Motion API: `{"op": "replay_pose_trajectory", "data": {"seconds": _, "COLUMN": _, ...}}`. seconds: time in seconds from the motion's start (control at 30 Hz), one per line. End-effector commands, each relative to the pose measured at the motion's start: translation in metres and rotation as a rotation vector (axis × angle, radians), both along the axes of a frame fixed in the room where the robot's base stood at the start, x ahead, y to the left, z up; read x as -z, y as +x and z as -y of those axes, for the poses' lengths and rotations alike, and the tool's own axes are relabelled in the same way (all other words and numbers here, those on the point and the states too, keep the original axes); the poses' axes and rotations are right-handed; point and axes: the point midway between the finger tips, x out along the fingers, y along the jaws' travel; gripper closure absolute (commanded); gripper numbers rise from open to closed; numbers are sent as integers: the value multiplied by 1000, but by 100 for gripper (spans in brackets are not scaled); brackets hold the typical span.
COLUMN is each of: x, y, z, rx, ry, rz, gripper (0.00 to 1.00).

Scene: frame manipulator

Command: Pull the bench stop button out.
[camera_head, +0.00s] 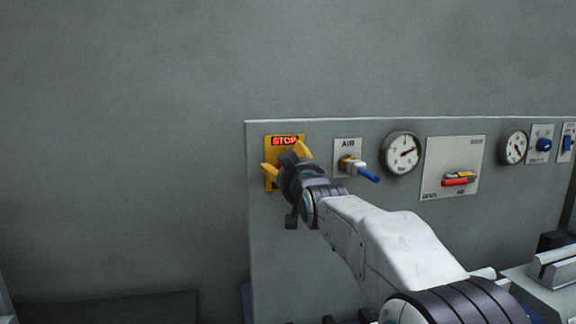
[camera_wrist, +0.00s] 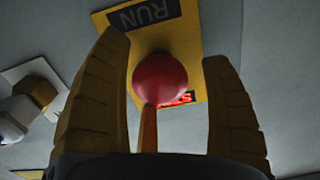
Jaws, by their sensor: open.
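The stop button is a round red knob (camera_wrist: 160,78) on a yellow plate (camera_wrist: 188,38), seen between my fingers in the wrist view. The plate carries a dark RUN label (camera_wrist: 145,14) and a lit red STOP label (camera_wrist: 176,99), partly hidden by the knob. In the head view the yellow plate (camera_head: 270,145) is at the panel's left end, and my gripper hides the knob there. My gripper (camera_head: 286,163) is in front of the plate. Its yellow fingers (camera_wrist: 168,85) are open, one on each side of the knob, with visible gaps.
Right of the plate, close to my gripper, an AIR valve with a blue lever (camera_head: 367,174) sticks out of the grey panel (camera_head: 300,250). Further right are a gauge (camera_head: 401,153) and a plate with a red handle (camera_head: 456,181). The wall left of the panel is clear.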

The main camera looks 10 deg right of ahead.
Motion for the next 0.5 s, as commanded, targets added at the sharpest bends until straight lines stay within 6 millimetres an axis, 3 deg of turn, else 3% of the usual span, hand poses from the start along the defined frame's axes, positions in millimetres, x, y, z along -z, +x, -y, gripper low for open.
{"op": "replay_pose_trajectory", "data": {"seconds": 0.23, "x": 0, "y": 0, "z": 0, "rx": 0, "ry": 0, "rz": 0, "gripper": 26}}
{"op": "replay_pose_trajectory", "data": {"seconds": 0.5, "x": 0, "y": 0, "z": 0, "rx": 0, "ry": 0, "rz": -1, "gripper": 50}}
